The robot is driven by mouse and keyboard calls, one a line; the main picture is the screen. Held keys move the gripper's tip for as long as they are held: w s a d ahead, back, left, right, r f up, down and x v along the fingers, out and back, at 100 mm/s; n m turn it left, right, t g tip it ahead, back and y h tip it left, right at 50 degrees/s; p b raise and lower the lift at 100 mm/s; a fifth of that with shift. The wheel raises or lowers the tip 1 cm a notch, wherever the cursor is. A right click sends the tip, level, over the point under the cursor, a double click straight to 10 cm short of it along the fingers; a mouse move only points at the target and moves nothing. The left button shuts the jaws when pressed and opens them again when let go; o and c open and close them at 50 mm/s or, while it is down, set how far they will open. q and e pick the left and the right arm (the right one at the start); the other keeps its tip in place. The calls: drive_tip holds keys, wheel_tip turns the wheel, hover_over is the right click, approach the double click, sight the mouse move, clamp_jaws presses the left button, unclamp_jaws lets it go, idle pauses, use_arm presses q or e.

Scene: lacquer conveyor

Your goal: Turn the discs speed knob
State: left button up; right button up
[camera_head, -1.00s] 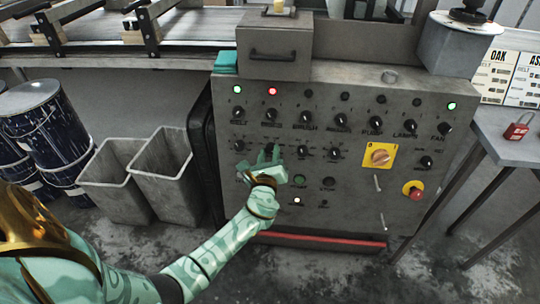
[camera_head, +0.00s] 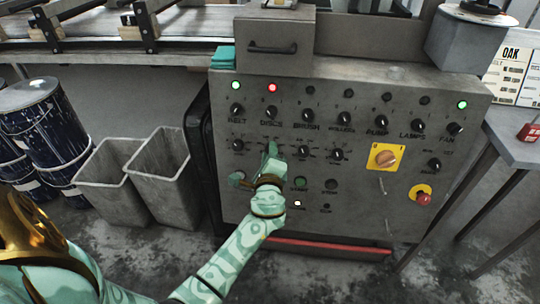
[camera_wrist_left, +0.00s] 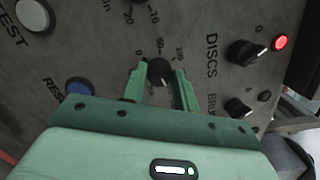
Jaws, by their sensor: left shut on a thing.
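The discs speed knob (camera_wrist_left: 159,72) is a small black dial on the grey control panel (camera_head: 345,225), with numbers printed around it. My left gripper (camera_wrist_left: 159,76) has one green finger on each side of it and is shut on it. In the head view my left gripper (camera_head: 273,155) is at the panel below the DISCS switch (camera_head: 271,113) and covers most of the knob. The pointer's exact setting is hard to read. The DISCS switch also shows in the wrist view (camera_wrist_left: 247,52), beside a lit red lamp (camera_wrist_left: 281,41). My right gripper is out of view.
Other speed dials sit close by, one left (camera_head: 238,145) and one right (camera_head: 303,150). A yellow-plated rotary switch (camera_head: 386,157) and a red stop button (camera_head: 423,197) are further right. Grey bins (camera_head: 162,172) and dark drums (camera_head: 42,135) stand left of the panel.

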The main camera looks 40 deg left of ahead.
use_arm(q)
drive_tip(key=shift+f, duration=0.15)
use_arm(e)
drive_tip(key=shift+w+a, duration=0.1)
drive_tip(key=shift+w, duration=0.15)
use_arm(q)
drive_tip(key=o, duration=1)
drive_tip(key=shift+c, duration=0.2)
